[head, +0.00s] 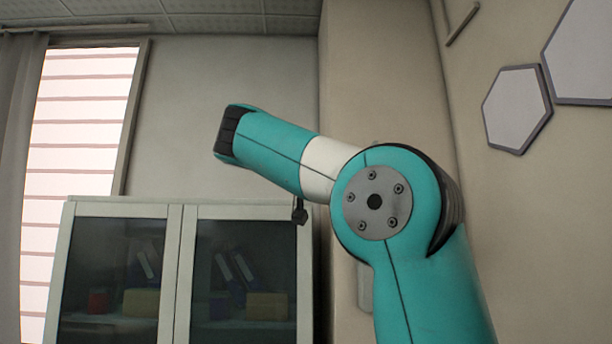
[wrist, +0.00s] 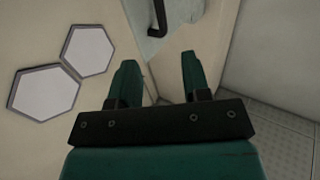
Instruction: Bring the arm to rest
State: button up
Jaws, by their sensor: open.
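My arm (head: 395,230) is teal with a white band and rises at the right of the head view. Its upper part bends to the left and ends in a dark joint. My gripper (wrist: 159,68) shows in the wrist view with its two teal fingers standing well apart. Nothing is between the fingers. I cannot make out the fingers in the head view. The wrist view has a pale wall beyond them.
A glass-fronted cabinet (head: 180,275) with binders and boxes stands at the lower left, behind my arm. A bright window (head: 75,160) is at the left. Hexagonal panels (head: 515,108) hang on the right wall; they also show in the wrist view (wrist: 45,92).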

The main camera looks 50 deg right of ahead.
jog(key=shift+a, duration=0.15)
dwell(0.5)
